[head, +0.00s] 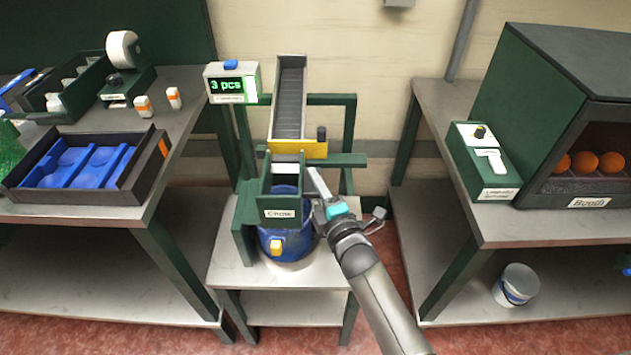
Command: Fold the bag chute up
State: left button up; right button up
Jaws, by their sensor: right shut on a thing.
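The bag chute (281,212) is a dark green open-topped box with a white label on its front, in the middle of the head view. It stands over a blue round container (272,242) on the small table. A grey sloped conveyor (289,95) with a yellow bar (299,149) rises behind it. My right gripper (316,186) reaches in from the lower right and is at the right side of the chute, shut on it as far as I can see. The exact contact is partly hidden. My left gripper is not in view.
A counter display (233,82) reads "3 pcs" at the left of the conveyor. The left table holds a black tray with blue inserts (85,166). The right table holds a green booth (556,95) with oranges and a switch box (482,160). A white bucket (516,284) sits low right.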

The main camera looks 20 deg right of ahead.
grip_shut()
dwell(0.8)
